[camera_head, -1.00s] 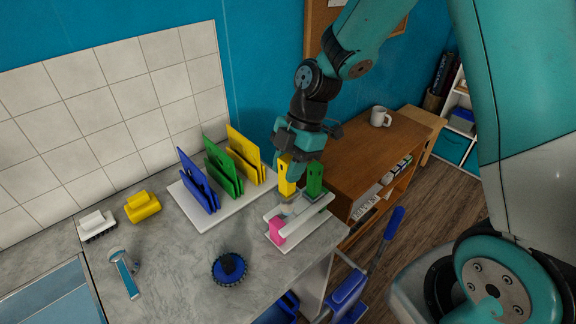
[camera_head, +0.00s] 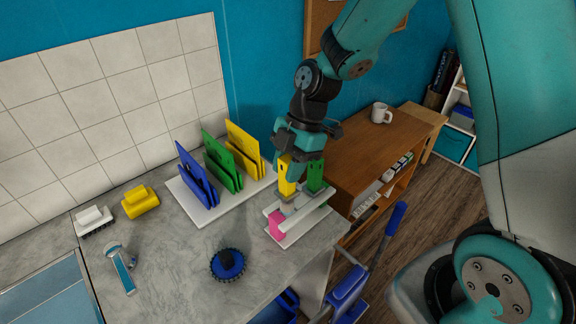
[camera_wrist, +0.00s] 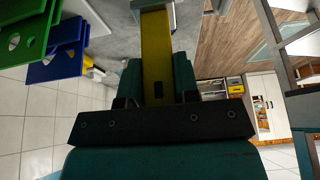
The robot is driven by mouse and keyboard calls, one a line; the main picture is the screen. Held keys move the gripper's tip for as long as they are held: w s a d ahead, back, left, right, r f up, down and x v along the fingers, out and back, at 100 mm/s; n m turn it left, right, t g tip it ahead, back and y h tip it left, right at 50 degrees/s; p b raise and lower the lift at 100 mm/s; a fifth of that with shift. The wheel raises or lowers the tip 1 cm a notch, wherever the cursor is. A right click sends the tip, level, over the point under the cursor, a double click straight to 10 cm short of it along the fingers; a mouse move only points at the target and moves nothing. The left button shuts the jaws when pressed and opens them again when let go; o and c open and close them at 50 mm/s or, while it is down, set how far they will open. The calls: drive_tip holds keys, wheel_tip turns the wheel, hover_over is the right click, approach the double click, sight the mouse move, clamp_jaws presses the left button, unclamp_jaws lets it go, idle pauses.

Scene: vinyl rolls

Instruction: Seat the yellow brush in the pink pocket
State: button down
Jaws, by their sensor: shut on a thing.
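My gripper (camera_head: 297,156) is shut on the yellow brush (camera_head: 286,181) by its upright handle. The handle also shows between the fingers in the wrist view (camera_wrist: 156,50). The brush hangs over the white rack (camera_head: 291,237) near the counter's right end; its lower end is small and partly lost against the rack, so I cannot tell whether it touches. The pink pocket (camera_head: 277,226) is at the rack's front left, below and slightly left of the brush. A green brush (camera_head: 315,176) stands upright at the rack, just right of the yellow one.
Blue, green (camera_head: 222,165) and yellow upright boards stand on a white base left of my gripper. A round blue brush (camera_head: 228,264), a yellow brush-like block (camera_head: 140,202) and a white brush (camera_head: 93,220) lie on the counter. A wooden shelf (camera_head: 350,160) stands behind right.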

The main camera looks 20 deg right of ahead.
drive_tip(key=shift+f+b, duration=0.95)
drive_tip(key=shift+f, duration=0.1)
drive_tip(key=shift+f+b, duration=1.35)
drive_tip(key=shift+f, duration=0.15)
drive_tip(key=shift+f, duration=0.1)
drive_tip(key=shift+c, duration=1)
unclamp_jaws()
